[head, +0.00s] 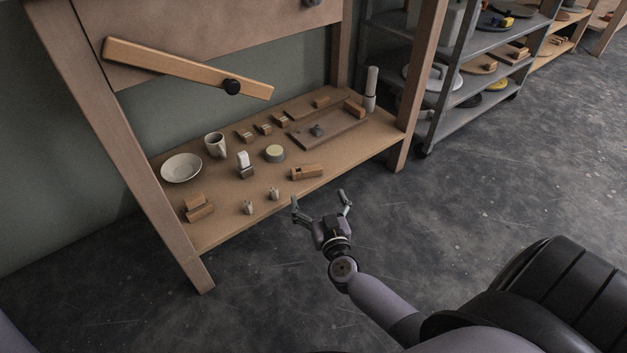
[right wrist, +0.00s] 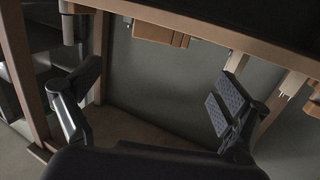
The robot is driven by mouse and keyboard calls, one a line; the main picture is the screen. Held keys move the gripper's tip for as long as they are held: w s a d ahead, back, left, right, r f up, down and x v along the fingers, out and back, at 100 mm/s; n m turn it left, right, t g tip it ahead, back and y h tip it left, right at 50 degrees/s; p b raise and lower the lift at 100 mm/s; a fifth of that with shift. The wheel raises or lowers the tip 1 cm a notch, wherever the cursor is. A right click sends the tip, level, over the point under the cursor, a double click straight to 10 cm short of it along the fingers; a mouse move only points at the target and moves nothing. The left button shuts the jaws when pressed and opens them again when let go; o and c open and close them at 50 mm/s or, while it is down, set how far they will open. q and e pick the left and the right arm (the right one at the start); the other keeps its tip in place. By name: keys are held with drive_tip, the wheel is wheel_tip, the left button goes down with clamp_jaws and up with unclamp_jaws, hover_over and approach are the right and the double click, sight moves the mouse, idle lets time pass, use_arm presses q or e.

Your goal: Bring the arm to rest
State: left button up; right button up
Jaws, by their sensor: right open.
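My right gripper (head: 320,198) is open and empty in the head view. It is in front of the wooden shelf's (head: 225,232) near edge, apart from it, with its fingers pointing toward the shelf. In the right wrist view, the two fingers of the right gripper (right wrist: 150,95) are spread wide with nothing between them. My left gripper does not show in either view.
The shelf holds a white bowl (head: 181,168), a mug (head: 215,145), a wooden tray (head: 345,130) and several small blocks. A slanted wooden bar (head: 180,66) is above. A grey rack (head: 485,88) stands right. Bare floor (head: 450,190) lies between.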

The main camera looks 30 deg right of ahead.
drive_tip(key=shift+s+a, duration=0.15)
drive_tip(key=shift+s, duration=0.45)
